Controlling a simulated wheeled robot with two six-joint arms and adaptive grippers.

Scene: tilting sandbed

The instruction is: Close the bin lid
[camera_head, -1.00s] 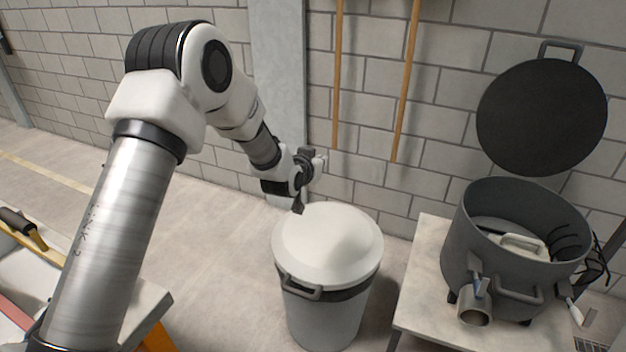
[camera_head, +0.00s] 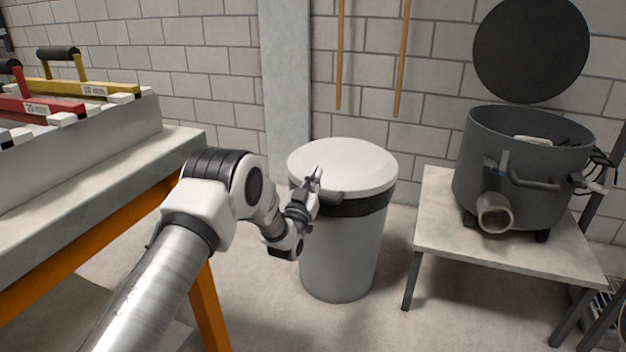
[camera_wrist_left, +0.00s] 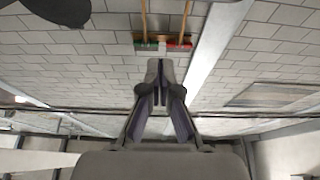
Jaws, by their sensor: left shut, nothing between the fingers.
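The bin (camera_head: 345,245) is a pale grey round container standing on the floor, with a dark band below its rim. Its white lid (camera_head: 350,160) lies flat over the top and looks shut. My right gripper is not in view.
A grey pot (camera_head: 515,165) with an open round lid (camera_head: 531,50) stands on a small table (camera_head: 440,210) to the right. A bench (camera_head: 185,140) with a tilted bed and coloured levels stands at left. Two wooden poles hang on the wall behind.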

